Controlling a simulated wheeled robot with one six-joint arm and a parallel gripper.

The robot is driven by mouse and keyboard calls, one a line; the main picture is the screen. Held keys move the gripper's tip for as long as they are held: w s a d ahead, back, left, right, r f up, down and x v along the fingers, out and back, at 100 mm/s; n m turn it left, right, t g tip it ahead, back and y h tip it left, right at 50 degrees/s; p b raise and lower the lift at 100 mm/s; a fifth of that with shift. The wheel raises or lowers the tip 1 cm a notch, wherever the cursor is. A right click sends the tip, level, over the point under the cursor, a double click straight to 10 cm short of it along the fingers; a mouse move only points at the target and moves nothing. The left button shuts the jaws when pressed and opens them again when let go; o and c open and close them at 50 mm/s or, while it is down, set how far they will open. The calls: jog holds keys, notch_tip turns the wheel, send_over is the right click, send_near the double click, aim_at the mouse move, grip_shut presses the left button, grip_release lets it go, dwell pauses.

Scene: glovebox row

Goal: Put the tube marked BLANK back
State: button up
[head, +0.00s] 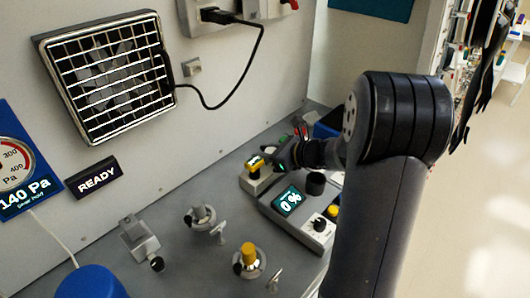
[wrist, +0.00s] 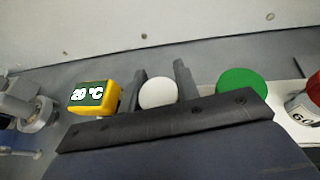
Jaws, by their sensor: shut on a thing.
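My gripper (wrist: 160,80) is shut on a tube with a round white cap (wrist: 158,93), which sits between the two dark fingers in the wrist view. Only the cap shows; its body and any BLANK marking are hidden. A green cap (wrist: 243,82) is to the right of the fingers. A red-capped tube (wrist: 309,100) with a label reading 60 stands at the right edge. In the head view my gripper (head: 292,152) is at the back of the bench, partly hidden by my arm. I cannot tell whether the held tube is seated or raised.
A yellow 20 °C display (wrist: 94,97) is close left of the fingers; it also shows in the head view (head: 255,164). A device reading 0% (head: 289,201) is in front of my gripper. Metal fittings (head: 200,216) and a yellow-topped knob (head: 249,256) stand on the bench.

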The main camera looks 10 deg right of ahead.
jog(key=o, duration=0.7)
jog(key=shift+o, duration=0.2)
jog(key=v, duration=1.2)
jog(key=shift+r, duration=0.15)
